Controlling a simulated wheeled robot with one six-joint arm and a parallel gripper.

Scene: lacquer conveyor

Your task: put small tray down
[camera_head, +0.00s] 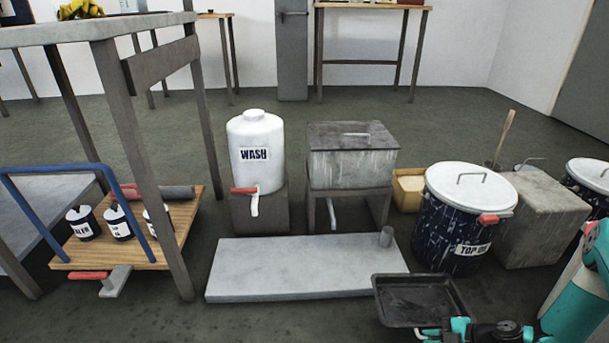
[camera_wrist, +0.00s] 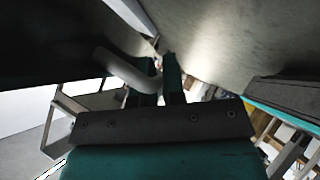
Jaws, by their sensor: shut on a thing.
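The small tray (camera_head: 420,300) is a shallow, black, empty rectangular pan at the lower middle right of the head view. My gripper (camera_head: 432,332) is at the tray's near edge and is shut on it. The fingers are partly hidden at the bottom of that picture. In the wrist view my gripper (camera_wrist: 160,82) shows its two fingers close together, with a dark surface above and to the left that I cannot identify surely. The tray looks roughly level, its far left corner overlapping the slab in the picture. I cannot tell its height above the floor.
A lidded drum (camera_head: 468,215) stands behind the tray. A WASH tank (camera_head: 255,150) and grey basin (camera_head: 350,155) stand behind the slab. A cart (camera_head: 150,240) is at left.

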